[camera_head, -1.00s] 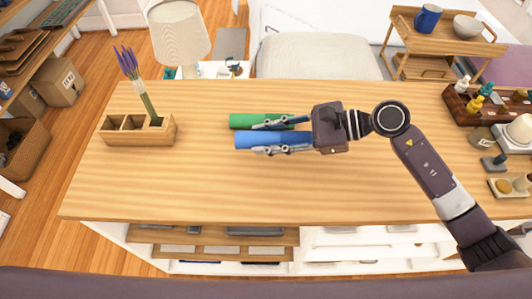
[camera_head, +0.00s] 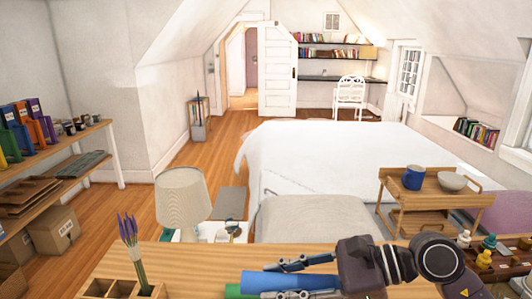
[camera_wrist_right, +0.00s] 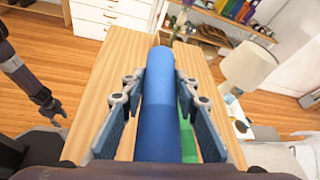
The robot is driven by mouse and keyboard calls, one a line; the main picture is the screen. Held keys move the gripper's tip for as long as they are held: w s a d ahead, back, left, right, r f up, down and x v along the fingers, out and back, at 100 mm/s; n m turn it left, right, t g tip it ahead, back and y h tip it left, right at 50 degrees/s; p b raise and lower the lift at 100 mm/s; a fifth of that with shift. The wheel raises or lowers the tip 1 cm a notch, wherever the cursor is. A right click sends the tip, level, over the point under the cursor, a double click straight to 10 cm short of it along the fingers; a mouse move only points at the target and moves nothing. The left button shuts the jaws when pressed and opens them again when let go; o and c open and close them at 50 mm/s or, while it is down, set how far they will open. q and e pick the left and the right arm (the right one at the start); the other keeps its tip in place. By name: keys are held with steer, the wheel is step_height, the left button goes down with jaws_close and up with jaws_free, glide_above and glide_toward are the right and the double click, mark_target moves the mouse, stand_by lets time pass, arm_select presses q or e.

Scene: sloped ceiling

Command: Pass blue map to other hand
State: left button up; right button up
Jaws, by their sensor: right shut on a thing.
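The blue map (camera_head: 262,281) is a rolled blue tube near the bottom of the head view. My right gripper (camera_head: 283,280) is shut on it, one finger on each side. In the right wrist view the blue map (camera_wrist_right: 158,110) runs lengthwise between the fingers. A green roll (camera_head: 233,291) lies beside it, mostly hidden; a strip of the green roll (camera_wrist_right: 188,145) shows in the wrist view. My left gripper (camera_wrist_right: 48,106) hangs at the left of the wrist view, away from the map and small; its opening is unclear. It is outside the head view.
The wooden table (camera_head: 185,256) holds a wooden planter (camera_head: 105,289) with purple flowers. A lamp (camera_head: 183,200) stands behind the table. A wooden cart (camera_head: 430,199) with a blue mug (camera_head: 414,177) and a bowl (camera_head: 451,181) is behind at right. Small bottles (camera_head: 478,252) stand at far right.

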steer(key=s+d+f+m+t+h, duration=0.1)
steer(key=d+f, duration=0.3)
steer(key=d, duration=0.4)
steer(key=s+d+f+m+t+h, duration=0.1)
steer(key=s+d+f+m+t, duration=0.3)
steer(key=d, duration=0.4)
steer(key=shift+s+d+t, duration=0.2)
steer(key=shift+d+t, duration=0.1)
steer(key=shift+d, duration=0.05)
